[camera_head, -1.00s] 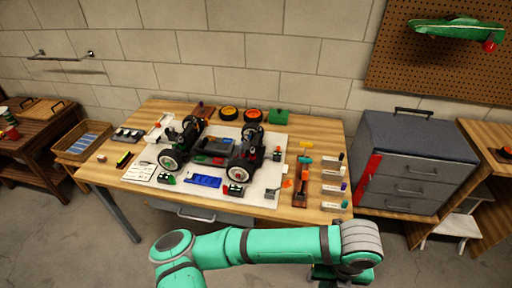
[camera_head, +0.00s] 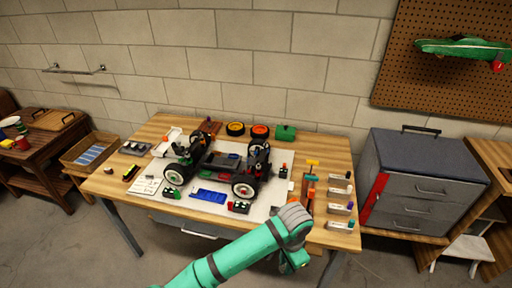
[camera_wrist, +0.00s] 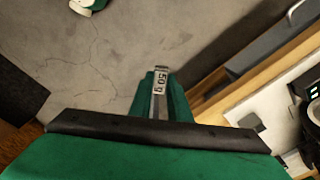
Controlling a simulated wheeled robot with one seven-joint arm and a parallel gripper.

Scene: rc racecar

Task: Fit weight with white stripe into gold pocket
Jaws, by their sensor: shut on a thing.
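My gripper (camera_head: 299,264) is at the front edge of the workbench, to the right of its middle. In the wrist view my gripper (camera_wrist: 160,97) is shut on a small grey weight (camera_wrist: 159,84) marked "50 g". Bare floor shows beyond the weight, so it is held off the table. I cannot make out a white stripe on it. The black RC car chassis (camera_head: 222,161) with its wheels stands on a white mat (camera_head: 271,190) on the bench. A gold pocket cannot be told apart in either view.
A blue tray (camera_head: 208,197) and small dark parts (camera_head: 239,207) lie in front of the car. Several white holders (camera_head: 340,208) line the bench's right side. A grey drawer cabinet (camera_head: 428,165) stands to the right. The floor before the bench is open.

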